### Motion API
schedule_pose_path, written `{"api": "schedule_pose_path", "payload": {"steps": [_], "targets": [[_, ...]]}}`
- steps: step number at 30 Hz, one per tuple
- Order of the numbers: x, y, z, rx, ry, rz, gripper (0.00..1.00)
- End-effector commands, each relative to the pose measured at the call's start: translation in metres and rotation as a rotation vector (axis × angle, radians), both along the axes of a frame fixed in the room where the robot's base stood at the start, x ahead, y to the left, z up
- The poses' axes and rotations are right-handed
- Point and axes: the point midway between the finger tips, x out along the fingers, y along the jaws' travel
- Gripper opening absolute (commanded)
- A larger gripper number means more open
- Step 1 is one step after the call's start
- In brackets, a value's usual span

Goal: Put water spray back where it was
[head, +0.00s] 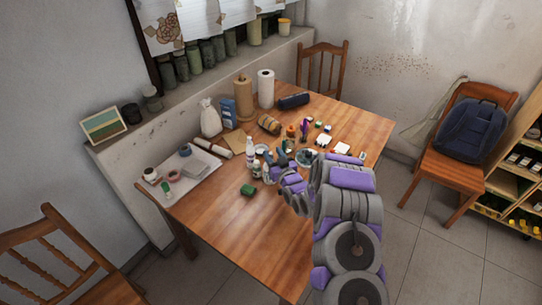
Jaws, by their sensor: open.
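My gripper (276,168) is open over the middle of the wooden table (235,225), at the right of a small cluster of bottles. A white bottle (250,154) stands upright at the back of this cluster. A smaller pale bottle (256,169) stands in front of it. Another pale bottle shape (267,163) is right beside the fingers, and part of it is hidden. I cannot tell which of these is the water spray. It is too small to see whether the fingers touch a bottle.
A green block (248,190) lies in front of the bottles. Small items crowd the right side. The table's front left is clear. Chairs (322,68) stand around.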

Motion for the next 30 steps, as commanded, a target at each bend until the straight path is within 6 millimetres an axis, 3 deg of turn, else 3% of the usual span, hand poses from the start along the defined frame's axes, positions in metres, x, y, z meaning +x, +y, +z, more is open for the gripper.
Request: {"api": "schedule_pose_path", "payload": {"steps": [8, 21, 30], "targets": [[-0.007, 0.001, 0.000, -0.004, 0.002, 0.000, 0.45], [-0.075, -0.035, 0.000, 0.000, 0.007, -0.001, 0.45], [-0.106, -0.045, -0.001, -0.005, 0.003, 0.001, 0.45]]}}
